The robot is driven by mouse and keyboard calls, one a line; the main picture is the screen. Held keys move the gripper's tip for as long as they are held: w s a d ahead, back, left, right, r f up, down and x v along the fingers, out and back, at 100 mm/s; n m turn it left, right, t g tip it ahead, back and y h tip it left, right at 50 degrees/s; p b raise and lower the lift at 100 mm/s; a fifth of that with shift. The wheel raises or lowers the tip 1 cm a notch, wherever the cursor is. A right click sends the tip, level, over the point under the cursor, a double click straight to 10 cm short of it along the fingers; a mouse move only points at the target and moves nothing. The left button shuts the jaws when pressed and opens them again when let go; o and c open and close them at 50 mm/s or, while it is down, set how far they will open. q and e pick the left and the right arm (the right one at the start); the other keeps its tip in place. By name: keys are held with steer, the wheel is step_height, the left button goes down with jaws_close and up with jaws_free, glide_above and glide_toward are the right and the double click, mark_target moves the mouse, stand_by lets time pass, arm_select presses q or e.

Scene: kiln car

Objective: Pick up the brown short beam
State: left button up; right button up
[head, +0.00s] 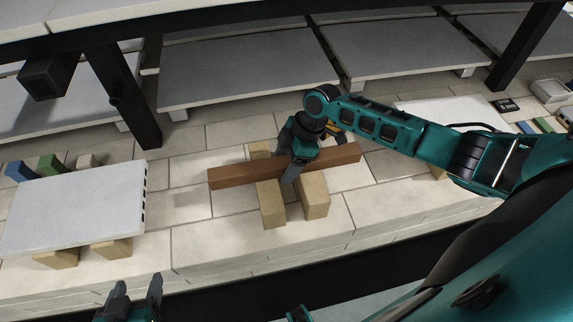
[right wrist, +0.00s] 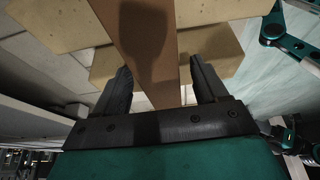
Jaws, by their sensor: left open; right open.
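The brown short beam (head: 232,176) lies across tan blocks (head: 271,207) on the pale brick deck in the middle of the head view. My right gripper (head: 289,172) is over the beam's middle and hides part of it. In the right wrist view the beam (right wrist: 150,45) runs between the two open fingers of this gripper (right wrist: 163,77), with a gap visible on each side near the tips. Whether a finger touches the beam I cannot tell. My left gripper (head: 137,287) is open and empty at the bottom edge, away from the beam.
A white slab (head: 75,208) on tan blocks stands at the left, with small blue and green blocks behind it. Grey shelves (head: 240,70) and dark posts (head: 125,100) rise behind. Another white slab (head: 450,112) is at the right. A dark gap runs along the deck's front.

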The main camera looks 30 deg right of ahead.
jaws_close()
stand_by(0.6)
steer(key=shift+w+r, duration=0.1)
steer(key=shift+r, duration=0.05)
